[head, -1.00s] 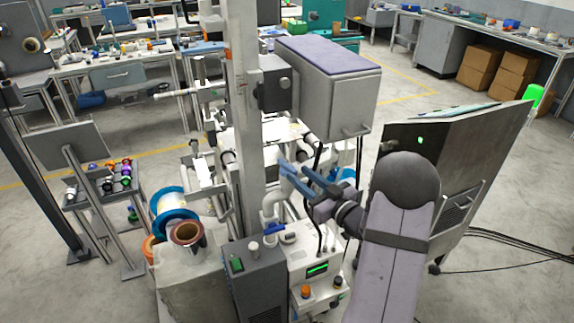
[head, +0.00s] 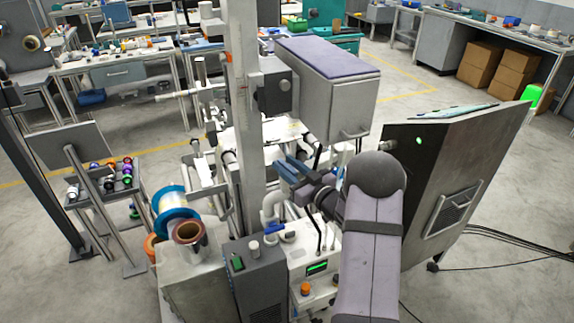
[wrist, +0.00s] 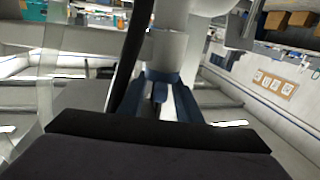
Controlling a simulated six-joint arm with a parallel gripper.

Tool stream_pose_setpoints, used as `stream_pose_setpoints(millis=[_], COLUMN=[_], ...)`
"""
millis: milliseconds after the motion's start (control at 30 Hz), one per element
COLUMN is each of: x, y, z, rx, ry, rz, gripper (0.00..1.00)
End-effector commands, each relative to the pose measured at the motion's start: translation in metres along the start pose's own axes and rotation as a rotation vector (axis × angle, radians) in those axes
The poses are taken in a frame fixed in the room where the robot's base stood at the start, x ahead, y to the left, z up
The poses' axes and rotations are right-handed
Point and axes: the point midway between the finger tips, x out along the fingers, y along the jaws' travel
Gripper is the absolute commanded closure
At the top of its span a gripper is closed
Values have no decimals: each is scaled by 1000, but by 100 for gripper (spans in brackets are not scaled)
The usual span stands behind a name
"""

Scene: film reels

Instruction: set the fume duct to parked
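A pale curved pipe (head: 271,203), which appears to be the fume duct, rises from the machine behind the white control box. A blue lever (head: 274,229) sits at its foot. My gripper (head: 288,168) has blue fingers and is just above and right of the pipe's bend. In the wrist view, my gripper (wrist: 163,84) has its two fingers apart, with a pale round tube (wrist: 168,52) at or just beyond their tips. I cannot tell whether the fingers touch this tube, or whether it is the same pipe. The fingertips are partly hidden.
A grey box with a purple top (head: 328,85) hangs on the upright column (head: 243,120), above my gripper. A dark cabinet (head: 450,180) stands close to the right of my arm. A copper-coloured reel (head: 188,233) and a blue-flanged reel (head: 176,205) are at left.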

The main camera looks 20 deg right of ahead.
Motion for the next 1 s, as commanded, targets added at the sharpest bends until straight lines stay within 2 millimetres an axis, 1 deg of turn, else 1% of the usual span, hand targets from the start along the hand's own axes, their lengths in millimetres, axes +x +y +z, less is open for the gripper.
stream_pose_setpoints(millis=[100,167,200,233,567,900,1000], x=[0,0,0,0,1,1,0], y=[0,0,0,0,-1,-1,-1], z=[0,0,0,0,1,1,0], rx=[0,0,0,0,-1,-1,-2], ry=[0,0,0,0,3,5,5], rz=[0,0,0,0,31,214,244], gripper=[69,83,93,100,100,100,100])
